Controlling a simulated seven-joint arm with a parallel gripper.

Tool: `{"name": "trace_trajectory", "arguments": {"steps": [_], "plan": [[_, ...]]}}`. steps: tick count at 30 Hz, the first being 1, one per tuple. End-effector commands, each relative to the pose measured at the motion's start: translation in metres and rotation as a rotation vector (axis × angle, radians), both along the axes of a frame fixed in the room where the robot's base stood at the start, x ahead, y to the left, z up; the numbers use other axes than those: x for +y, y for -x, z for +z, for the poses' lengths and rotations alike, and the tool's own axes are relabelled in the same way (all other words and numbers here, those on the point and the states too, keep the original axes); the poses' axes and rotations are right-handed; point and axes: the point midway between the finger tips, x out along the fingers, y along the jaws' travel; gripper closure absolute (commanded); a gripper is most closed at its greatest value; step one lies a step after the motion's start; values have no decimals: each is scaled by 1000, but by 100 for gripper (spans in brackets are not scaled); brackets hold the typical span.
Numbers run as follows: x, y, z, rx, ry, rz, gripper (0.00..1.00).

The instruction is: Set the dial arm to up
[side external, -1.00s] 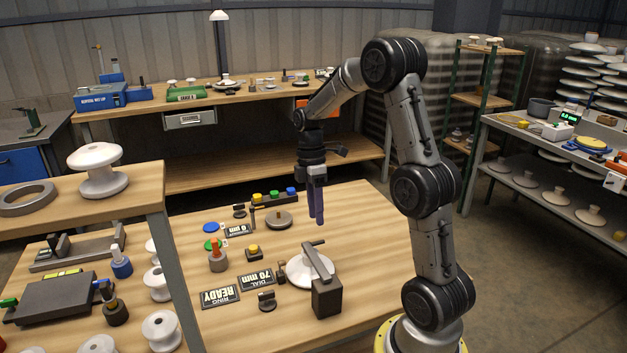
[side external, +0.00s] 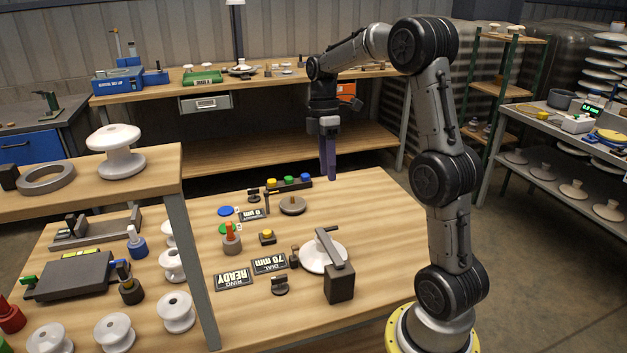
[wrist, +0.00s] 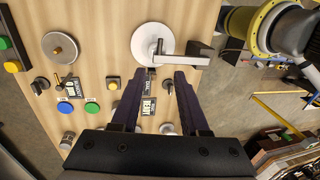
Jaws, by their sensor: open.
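In the wrist view the arm (wrist: 180,60) passes over the lower edge of the white disc (wrist: 141,42). A black sign reading DIAL 70 mm (side external: 270,265) lies beside the disc, with a small dark knob (side external: 294,257) between them. My gripper (side external: 328,172) is open and empty, pointing down near the bench's far edge, well away from the arm. Its fingers also show in the wrist view (wrist: 158,80).
A RING READY sign (side external: 234,280) and another dark knob (side external: 280,286) lie near the DIAL sign. The bench's right side is clear.

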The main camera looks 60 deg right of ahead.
Motion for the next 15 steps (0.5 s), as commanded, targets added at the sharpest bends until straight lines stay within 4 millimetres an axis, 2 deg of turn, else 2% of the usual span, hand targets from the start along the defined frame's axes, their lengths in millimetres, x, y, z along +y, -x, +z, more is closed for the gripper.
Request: {"name": "trace_trajectory", "arguments": {"steps": [3,6,10,15], "plan": [[20,-8,23,-51,33,56,55],[52,-2,49,-103,63,126,55],[100,18,76,-185,109,184,55],[150,55,91,-298,153,135,55]]}}
